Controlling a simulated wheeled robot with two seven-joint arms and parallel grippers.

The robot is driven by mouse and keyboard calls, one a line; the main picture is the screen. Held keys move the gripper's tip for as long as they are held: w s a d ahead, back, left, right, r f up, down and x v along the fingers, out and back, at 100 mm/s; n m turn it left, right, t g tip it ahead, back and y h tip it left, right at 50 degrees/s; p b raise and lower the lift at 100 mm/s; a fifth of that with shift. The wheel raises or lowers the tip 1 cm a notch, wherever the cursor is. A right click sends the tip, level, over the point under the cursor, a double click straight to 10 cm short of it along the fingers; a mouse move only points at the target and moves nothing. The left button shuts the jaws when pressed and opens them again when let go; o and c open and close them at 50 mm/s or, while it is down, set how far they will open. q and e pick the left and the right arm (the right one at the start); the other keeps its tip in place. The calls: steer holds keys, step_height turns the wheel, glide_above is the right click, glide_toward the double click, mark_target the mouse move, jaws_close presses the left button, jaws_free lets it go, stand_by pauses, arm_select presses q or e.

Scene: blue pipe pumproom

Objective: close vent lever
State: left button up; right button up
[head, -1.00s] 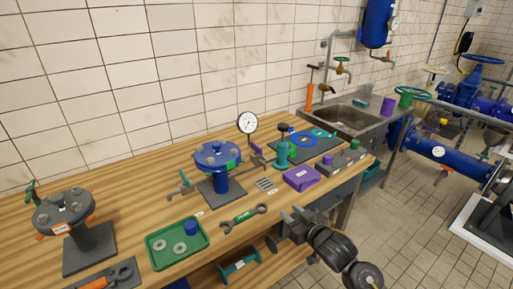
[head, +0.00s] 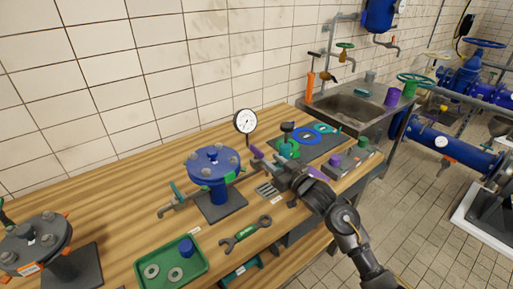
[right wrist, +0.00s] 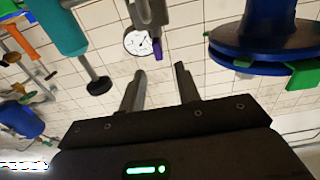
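The blue flanged vessel (head: 215,165) stands on a dark plate on the bench, with a round white gauge (head: 246,121) behind it. A purple lever (head: 257,153) is on its right side, and a teal-handled valve (head: 177,191) is on its left. The labels are too small to tell which is the vent lever. My right gripper (head: 272,166) is just right of the vessel, near the purple lever. In the right wrist view, its fingers (right wrist: 160,70) are apart and empty. The purple lever (right wrist: 158,50) and gauge (right wrist: 138,42) show beyond them, the vessel at right. My left gripper is out of view.
A green tray (head: 205,268) with rings and a blue piece and a wrench (head: 246,234) lie in front. A teal-green fitting (head: 288,146) stands on a dark mat behind my right gripper. A grey flanged fitting (head: 35,240) stands at left. A sink (head: 350,108) is at the back right.

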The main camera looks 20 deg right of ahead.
mark_target(257, 149)
steer(key=p+x, duration=0.1)
steer(key=x, duration=0.6)
steer(key=shift+w, duration=0.3)
steer(key=shift+w+a+f, duration=0.1)
steer(key=shift+w+a, duration=0.15)
steer(key=shift+w, duration=0.25)
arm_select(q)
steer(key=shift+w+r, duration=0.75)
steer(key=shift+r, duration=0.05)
arm_select(e)
jaws_close()
